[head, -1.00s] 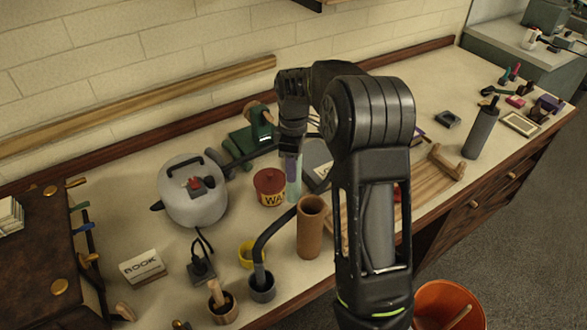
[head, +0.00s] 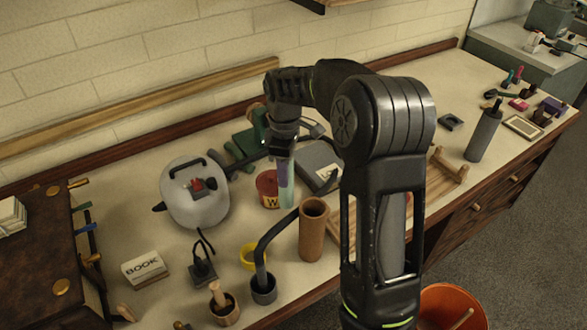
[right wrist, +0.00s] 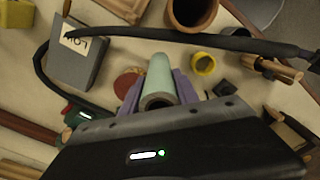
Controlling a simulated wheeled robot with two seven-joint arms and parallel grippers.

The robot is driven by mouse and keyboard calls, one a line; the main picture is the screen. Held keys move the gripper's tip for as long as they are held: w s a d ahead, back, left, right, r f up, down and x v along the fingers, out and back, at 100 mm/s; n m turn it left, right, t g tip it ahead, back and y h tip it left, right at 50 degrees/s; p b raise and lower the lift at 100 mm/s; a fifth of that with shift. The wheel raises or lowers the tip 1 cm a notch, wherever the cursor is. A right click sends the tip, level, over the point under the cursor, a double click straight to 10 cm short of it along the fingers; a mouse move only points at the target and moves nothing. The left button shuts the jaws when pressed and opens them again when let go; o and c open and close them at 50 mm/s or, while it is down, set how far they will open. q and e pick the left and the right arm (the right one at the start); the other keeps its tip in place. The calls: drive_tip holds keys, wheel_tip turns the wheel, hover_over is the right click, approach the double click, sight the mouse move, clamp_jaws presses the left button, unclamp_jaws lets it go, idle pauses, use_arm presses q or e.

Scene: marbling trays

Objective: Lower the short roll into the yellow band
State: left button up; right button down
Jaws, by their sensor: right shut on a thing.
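The short roll is a pale green tube (head: 287,192), held roughly upright in my right gripper (head: 283,168) above the bench. In the right wrist view the roll (right wrist: 160,76) sits between the purple fingers (right wrist: 156,92), which are shut on it. The yellow band (head: 249,256) is a small open ring on the bench, nearer and to the left of the roll. The right wrist view shows the band (right wrist: 204,64) to the right of the roll, apart from it. The roll's lower end is in front of a red tin. My left gripper is out of view.
A tall brown tube (head: 313,229) stands right of the band. A black curved arm in a grey cup (head: 263,290) rises close beside the band.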

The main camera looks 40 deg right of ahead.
drive_tip(key=s+a+f+b, duration=0.1)
drive_tip(key=a, duration=0.6)
drive_tip(key=s+a+f+b, duration=0.1)
drive_tip(key=a+f+b, duration=0.1)
drive_tip(key=a, duration=0.5)
drive_tip(key=shift+s+f+b, duration=0.2)
drive_tip(key=shift+s+b, duration=0.1)
drive_tip(key=shift+s, duration=0.05)
drive_tip(key=shift+f, duration=0.1)
drive_tip(key=shift+f+b, duration=1.4)
drive_tip(key=shift+f, duration=0.4)
drive_tip(key=shift+f+b, duration=1.8)
drive_tip(key=shift+f, duration=0.7)
idle(0.6)
drive_tip(key=c, duration=0.8)
unclamp_jaws()
drive_tip(key=shift+c, duration=0.2)
